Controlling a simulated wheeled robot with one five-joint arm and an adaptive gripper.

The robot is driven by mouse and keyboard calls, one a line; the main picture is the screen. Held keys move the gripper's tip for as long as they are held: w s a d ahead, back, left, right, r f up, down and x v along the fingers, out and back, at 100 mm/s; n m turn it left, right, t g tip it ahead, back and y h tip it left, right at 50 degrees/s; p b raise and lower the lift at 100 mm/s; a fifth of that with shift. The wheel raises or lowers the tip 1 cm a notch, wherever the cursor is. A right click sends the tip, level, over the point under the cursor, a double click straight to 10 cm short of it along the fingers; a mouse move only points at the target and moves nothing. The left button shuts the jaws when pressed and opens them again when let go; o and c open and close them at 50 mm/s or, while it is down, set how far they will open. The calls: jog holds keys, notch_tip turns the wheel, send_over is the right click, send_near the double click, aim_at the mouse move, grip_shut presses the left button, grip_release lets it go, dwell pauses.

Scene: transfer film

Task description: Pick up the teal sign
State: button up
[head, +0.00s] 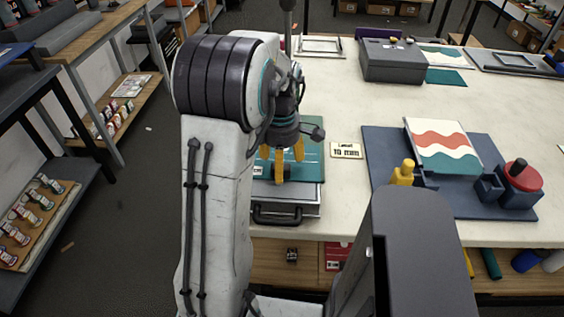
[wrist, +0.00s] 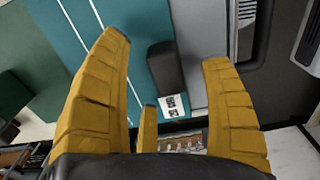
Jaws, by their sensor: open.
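A flat teal panel (head: 313,155), which looks like the teal sign, lies on the near left part of the table, partly hidden by my arm. In the wrist view the teal panel (wrist: 75,40) shows pale lines across it. My gripper (head: 281,165) is above the panel with its yellow fingers pointing down. In the wrist view the fingers (wrist: 163,50) are spread with nothing held between them. A dark block (wrist: 167,68) shows between the fingertips, beside a small white label (wrist: 175,105). I cannot tell whether the fingers touch the panel.
A grey case with a black handle (head: 278,217) sits at the table's front edge below the panel. A "10 mm" card (head: 346,151) lies right of it. Further right, a blue board (head: 385,150) bears a wavy-striped print (head: 443,146). A grey box (head: 392,62) stands behind.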

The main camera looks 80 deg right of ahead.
jog(key=shift+f, duration=1)
jog(key=shift+c, duration=0.4)
jog(key=c, duration=1.3)
